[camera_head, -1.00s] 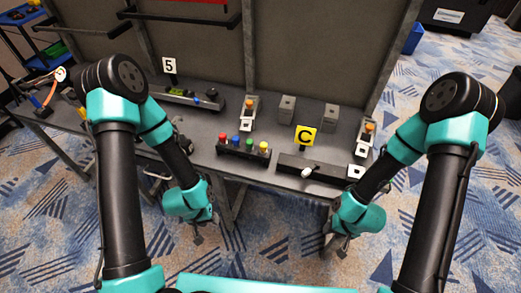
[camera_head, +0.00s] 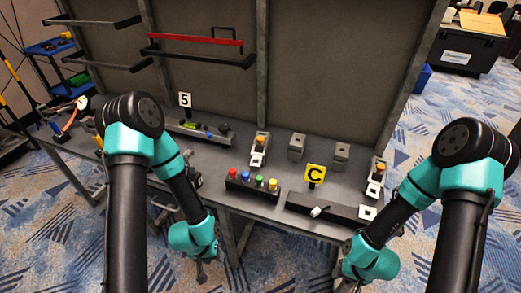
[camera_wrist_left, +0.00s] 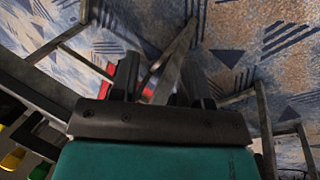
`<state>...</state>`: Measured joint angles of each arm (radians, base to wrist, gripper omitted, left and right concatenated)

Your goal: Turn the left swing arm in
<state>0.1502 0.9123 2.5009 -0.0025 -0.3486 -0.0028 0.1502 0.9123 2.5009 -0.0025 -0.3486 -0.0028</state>
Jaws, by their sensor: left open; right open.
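Dark bars project from the upper left of the wall panel, an upper bar (camera_head: 95,22) and a lower bar (camera_head: 105,66). Right of them are a red bar (camera_head: 195,39) and a black bar (camera_head: 200,58). I cannot tell which of these is the left swing arm. My left gripper (camera_head: 203,274) hangs low in front of the bench, far below the bars. In the left wrist view it (camera_wrist_left: 160,80) is open and empty, with floor and bench legs beyond it. My right gripper (camera_head: 347,286) is low at the bottom edge, open and partly cut off.
A blue cart (camera_head: 70,88) stands at the far left. Carpet (camera_head: 290,262) is open in front.

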